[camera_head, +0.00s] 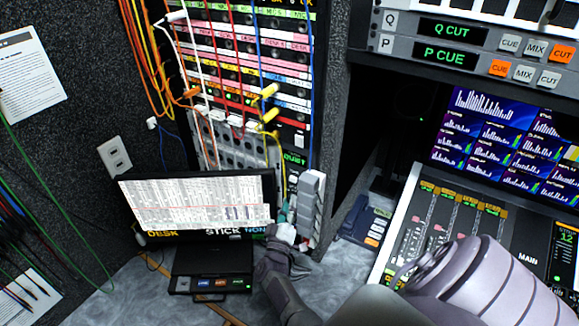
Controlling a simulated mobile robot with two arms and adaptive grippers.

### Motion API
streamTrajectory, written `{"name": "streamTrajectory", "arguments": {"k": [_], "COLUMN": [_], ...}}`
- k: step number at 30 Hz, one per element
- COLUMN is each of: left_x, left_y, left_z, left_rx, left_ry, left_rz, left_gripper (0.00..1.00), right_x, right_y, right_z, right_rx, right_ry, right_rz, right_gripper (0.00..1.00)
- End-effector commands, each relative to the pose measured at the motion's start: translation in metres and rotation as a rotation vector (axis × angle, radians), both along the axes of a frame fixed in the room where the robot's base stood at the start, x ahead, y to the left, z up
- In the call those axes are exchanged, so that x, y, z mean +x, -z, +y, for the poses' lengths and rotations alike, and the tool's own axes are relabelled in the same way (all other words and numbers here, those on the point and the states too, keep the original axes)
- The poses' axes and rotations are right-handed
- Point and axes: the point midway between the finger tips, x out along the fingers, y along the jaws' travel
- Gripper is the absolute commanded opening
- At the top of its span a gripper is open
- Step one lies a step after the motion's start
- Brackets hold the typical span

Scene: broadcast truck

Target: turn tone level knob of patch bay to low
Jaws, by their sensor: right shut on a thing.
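The patch bay (240,70) stands upright at the back centre, with colored label strips and several plugged cables. Below its rows is a narrow dark panel with a green "QUIET" label (294,159). My right arm comes in from the lower right. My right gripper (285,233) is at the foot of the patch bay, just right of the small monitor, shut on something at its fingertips. The tone level knob is not clearly visible; the fingers cover that spot, so its setting cannot be read. My left gripper is not in view.
A small monitor (195,205) stands on the grey desk (130,295) close to the gripper's left. A pale grey upright unit (308,205) is close to its right. A mixing console (430,235) lies at the right. Loose cables (165,60) hang at the left.

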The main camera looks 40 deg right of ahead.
Motion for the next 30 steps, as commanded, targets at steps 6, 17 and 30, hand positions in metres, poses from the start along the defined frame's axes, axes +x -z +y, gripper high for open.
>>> {"name": "streamTrajectory", "arguments": {"k": [6,17,30], "left_x": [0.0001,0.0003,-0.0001], "left_y": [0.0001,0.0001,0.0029], "left_z": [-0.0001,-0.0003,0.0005], "left_rx": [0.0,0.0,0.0], "left_ry": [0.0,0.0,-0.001], "left_rz": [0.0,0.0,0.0], "left_gripper": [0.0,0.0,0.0], "right_x": [0.0003,0.0002,0.0003], "right_y": [0.0009,0.0004,0.0011], "right_z": [0.0008,0.0004,-0.0001], "right_rx": [0.0,-0.001,0.001], "right_ry": [-0.001,0.0,0.0], "right_rz": [0.004,0.002,-0.01], "right_gripper": [0.0,0.53,0.53]}}
